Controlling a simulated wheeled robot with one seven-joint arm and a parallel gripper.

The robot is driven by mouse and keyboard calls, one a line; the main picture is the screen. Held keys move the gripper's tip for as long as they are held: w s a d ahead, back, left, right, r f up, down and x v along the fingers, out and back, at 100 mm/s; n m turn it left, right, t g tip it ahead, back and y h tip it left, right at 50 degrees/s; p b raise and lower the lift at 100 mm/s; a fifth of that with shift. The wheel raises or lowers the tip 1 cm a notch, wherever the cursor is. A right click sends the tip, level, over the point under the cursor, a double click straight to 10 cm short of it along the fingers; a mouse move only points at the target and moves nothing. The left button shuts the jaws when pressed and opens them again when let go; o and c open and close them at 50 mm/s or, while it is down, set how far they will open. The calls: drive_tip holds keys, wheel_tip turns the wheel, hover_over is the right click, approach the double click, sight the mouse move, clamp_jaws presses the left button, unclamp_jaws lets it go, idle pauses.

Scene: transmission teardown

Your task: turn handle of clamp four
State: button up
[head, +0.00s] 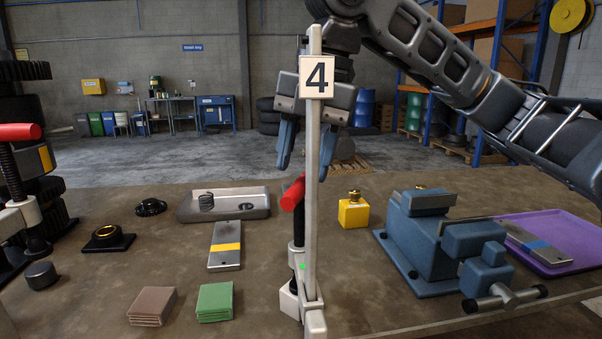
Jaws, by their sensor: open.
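Clamp four is an upright metal post (312,190) with a white plate (316,77) marked 4 near its top. Its handle, a red grip (293,193), is tilted and sits just left of the post, partly hidden behind it. A dark screw spindle (290,238) runs down below the handle. My gripper (306,162) points down above and behind the handle, its blue fingers spread to either side of the post in the picture. It is open, with nothing seen between the fingers. The number plate hides part of the gripper body.
A blue vise (435,245) and purple tray (550,240) stand right. Left are a grey tray (225,212), a yellow-striped plate (226,245), green (215,302) and brown (152,306) pads, and another red-handled clamp (19,132).

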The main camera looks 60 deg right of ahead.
drive_tip(key=shift+s+d+r, duration=0.1)
drive_tip(key=shift+s+r, duration=0.15)
drive_tip(key=shift+r, duration=0.9)
drive_tip(key=shift+s+r, duration=0.2)
drive_tip(key=shift+r, duration=0.9)
drive_tip(key=shift+s, duration=0.1)
